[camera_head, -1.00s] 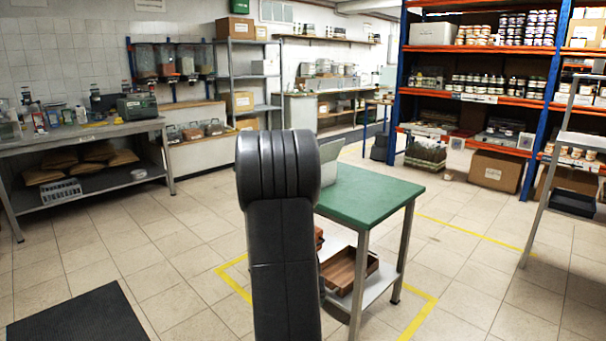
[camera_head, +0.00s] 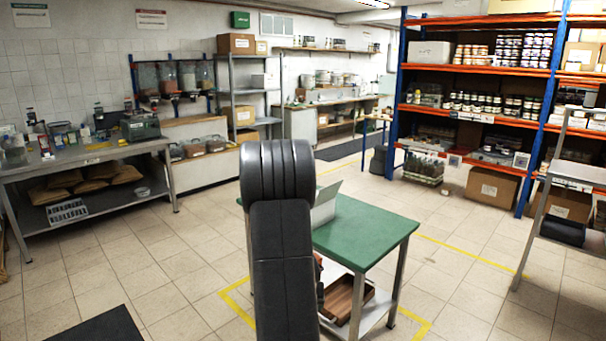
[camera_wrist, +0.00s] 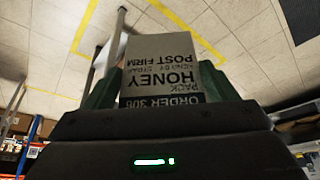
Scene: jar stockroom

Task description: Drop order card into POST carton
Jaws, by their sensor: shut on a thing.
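The order card (camera_wrist: 160,72) shows in the wrist view as a pale card with upside-down printing: ORDER 306, PACK HONEY, POST FIRM. My gripper (camera_wrist: 160,112) is shut on it, and the card stands out beyond the dark gripper body. In the head view my dark arm hides the gripper and card. I cannot tell which carton is POST; no such label is readable. Brown cartons stand on the grey shelf (camera_head: 236,43) and low in the orange rack (camera_head: 493,185).
A green-topped table (camera_head: 365,232) stands just beyond my arm, with a grey upright object (camera_head: 326,204) partly hidden on it and a brown tray (camera_head: 345,298) below. A grey workbench (camera_head: 90,155) is at the left. Tiled floor between them is open. A dark mat (camera_head: 98,326) lies front left.

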